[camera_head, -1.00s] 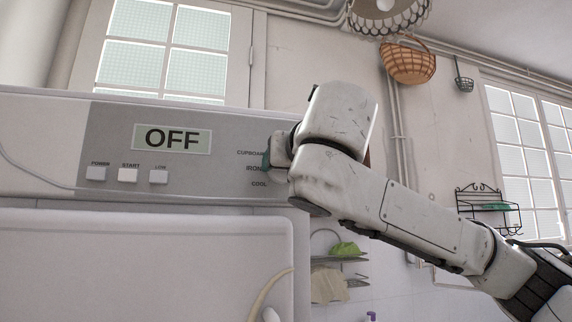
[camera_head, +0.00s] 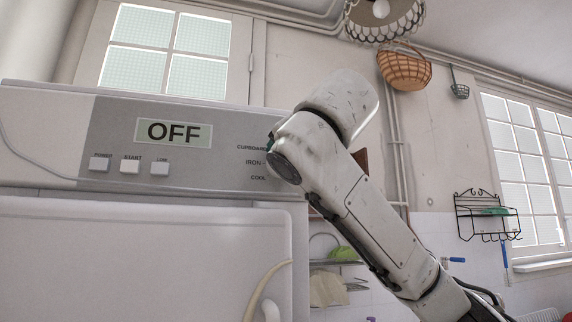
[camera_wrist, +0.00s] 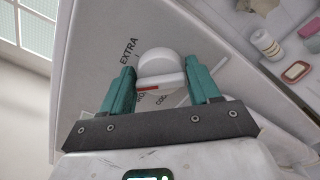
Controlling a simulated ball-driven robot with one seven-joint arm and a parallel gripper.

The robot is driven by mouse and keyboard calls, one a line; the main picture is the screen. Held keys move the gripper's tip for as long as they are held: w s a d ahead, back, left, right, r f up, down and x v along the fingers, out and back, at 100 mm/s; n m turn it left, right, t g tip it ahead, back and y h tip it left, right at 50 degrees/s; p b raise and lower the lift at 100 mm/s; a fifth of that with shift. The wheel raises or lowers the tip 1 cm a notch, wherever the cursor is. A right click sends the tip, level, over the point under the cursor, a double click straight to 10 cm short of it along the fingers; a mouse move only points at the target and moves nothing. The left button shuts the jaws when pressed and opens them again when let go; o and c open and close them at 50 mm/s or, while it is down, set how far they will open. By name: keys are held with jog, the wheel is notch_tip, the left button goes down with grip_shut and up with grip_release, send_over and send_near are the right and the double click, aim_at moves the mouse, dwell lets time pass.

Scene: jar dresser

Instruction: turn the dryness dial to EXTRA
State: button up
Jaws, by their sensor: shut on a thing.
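The dryness dial (camera_wrist: 160,65) is a round white knob with a red mark in the wrist view. The red mark is on the dial's lower left side, by partly hidden lettering, away from the EXTRA label (camera_wrist: 128,50) at the dial's upper left. My gripper (camera_wrist: 163,76) has its teal fingers on either side of the dial and is shut on it. In the head view my arm hides the dial; a sliver of teal finger (camera_head: 270,142) shows beside the CUPBOARD, IRON and COOL labels (camera_head: 254,162).
The dryer's control panel (camera_head: 215,122) has a display reading OFF (camera_head: 174,132) and several buttons, among them START (camera_head: 130,166). A cable (camera_head: 40,165) runs across its left side. A wire rack (camera_head: 488,212) and a basket (camera_head: 404,68) hang on the wall at right.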

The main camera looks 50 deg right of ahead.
jog(key=shift+d+f+m+b, duration=0.15)
jog(key=shift+m+b, duration=0.4)
jog(key=shift+m, duration=1.55)
jog(key=shift+a+f+m+b, duration=0.1)
jog(key=shift+m+b, duration=0.4)
jog(key=shift+m, duration=1.6)
jog(key=shift+s+d, duration=0.1)
jog(key=o, duration=1)
jog(key=b+v, duration=0.6)
jog(key=v, duration=0.4)
jog(key=shift+s+a, duration=0.3)
jog(key=shift+a, duration=0.05)
